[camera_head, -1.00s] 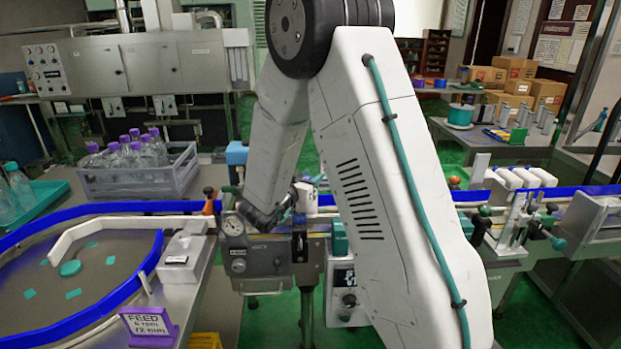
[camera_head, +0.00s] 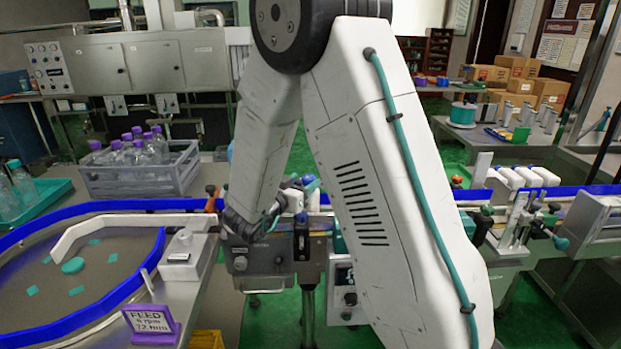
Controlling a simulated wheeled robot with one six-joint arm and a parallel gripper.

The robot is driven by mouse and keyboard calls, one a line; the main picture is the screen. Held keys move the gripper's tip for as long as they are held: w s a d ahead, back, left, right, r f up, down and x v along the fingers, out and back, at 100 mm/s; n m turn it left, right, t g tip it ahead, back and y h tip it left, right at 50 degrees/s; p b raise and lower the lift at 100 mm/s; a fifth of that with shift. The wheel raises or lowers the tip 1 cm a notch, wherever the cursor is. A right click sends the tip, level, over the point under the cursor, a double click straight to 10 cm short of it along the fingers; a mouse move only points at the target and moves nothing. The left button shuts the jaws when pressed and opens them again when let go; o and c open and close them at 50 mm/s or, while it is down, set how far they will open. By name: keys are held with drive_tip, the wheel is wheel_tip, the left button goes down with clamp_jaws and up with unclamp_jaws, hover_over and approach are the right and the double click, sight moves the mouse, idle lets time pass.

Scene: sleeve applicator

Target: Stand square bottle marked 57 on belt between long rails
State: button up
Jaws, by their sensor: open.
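My gripper (camera_head: 272,214) is low beside the belt at the picture's centre, partly hidden by my wrist; it is open. A small white item (camera_head: 293,200) stands or is held close beside it, partly covered; I cannot tell whether it is the square bottle, and no number 57 is readable. The belt's long blue rails (camera_head: 130,206) run from the left across the middle and reappear on the right (camera_head: 470,195). My arm covers the stretch of belt between.
Several white square containers (camera_head: 520,177) stand by the belt at right. A grey crate (camera_head: 140,178) holds purple-capped bottles. A turntable (camera_head: 95,262) with teal pieces and a purple FEED sign (camera_head: 150,325) are at front left. A metal fixture (camera_head: 520,218) stands right.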

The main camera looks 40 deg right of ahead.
drive_tip(key=w+a+r+n+t+y, duration=0.1)
drive_tip(key=a+r+n+t+y, duration=0.15)
drive_tip(key=a+y, duration=0.35)
drive_tip(key=w+a+r+n+t+y, duration=0.1)
drive_tip(key=a+r+n+t+y, duration=0.15)
drive_tip(key=a+r+y, duration=0.4)
drive_tip(key=s+a+n+g+y, duration=0.1)
drive_tip(key=s+a+n+y, duration=0.4)
drive_tip(key=s+a, duration=0.3)
drive_tip(key=s+d+n+g, duration=0.1)
drive_tip(key=s+g, duration=0.3)
drive_tip(key=s, duration=0.9)
drive_tip(key=s+d+n+g+h, duration=0.1)
drive_tip(key=s+d+g, duration=0.3)
drive_tip(key=s, duration=0.9)
drive_tip(key=shift+s+n+g, duration=0.3)
drive_tip(key=shift+n+g, duration=0.4)
drive_tip(key=shift+n, duration=0.1)
drive_tip(key=shift+w, duration=0.1)
